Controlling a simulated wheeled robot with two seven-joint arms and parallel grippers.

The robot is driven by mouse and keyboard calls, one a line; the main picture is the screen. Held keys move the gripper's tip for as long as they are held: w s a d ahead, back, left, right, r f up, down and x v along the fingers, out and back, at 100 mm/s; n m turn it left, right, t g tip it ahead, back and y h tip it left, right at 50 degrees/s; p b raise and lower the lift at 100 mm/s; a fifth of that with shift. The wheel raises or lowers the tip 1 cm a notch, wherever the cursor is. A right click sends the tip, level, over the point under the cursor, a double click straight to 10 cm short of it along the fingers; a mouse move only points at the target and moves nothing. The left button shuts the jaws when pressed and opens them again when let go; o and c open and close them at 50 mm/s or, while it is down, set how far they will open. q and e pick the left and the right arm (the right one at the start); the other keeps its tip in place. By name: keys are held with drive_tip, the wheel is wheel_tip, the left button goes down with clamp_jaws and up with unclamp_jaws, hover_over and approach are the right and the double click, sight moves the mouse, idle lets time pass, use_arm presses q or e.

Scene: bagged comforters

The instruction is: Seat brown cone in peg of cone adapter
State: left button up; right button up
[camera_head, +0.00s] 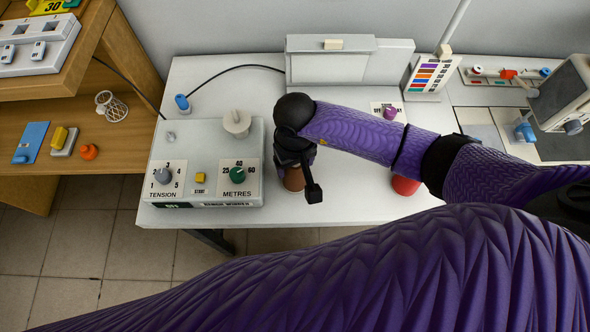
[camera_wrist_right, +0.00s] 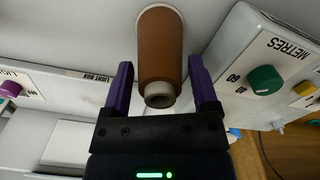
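The brown cone (camera_head: 294,181) stands on the white table just right of the winder box, partly hidden by my right gripper (camera_head: 298,175). In the right wrist view the brown cone (camera_wrist_right: 161,50) lies between the two purple fingers of my gripper (camera_wrist_right: 161,66), its pale narrow end towards the palm. A gap shows on each side of the cone, so the gripper is open around it. The cone adapter, a cream disc with a short peg (camera_head: 237,121), is on top of the winder box, with nothing on the peg. My left gripper is out of view.
The grey winder box (camera_head: 205,140) has TENSION and METRES knobs and a yellow button (camera_head: 201,178). A red object (camera_head: 405,185) sits partly under my right arm. A light box (camera_head: 335,62) stands at the back. The table's front edge is near the cone.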

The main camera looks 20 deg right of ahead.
clamp_jaws()
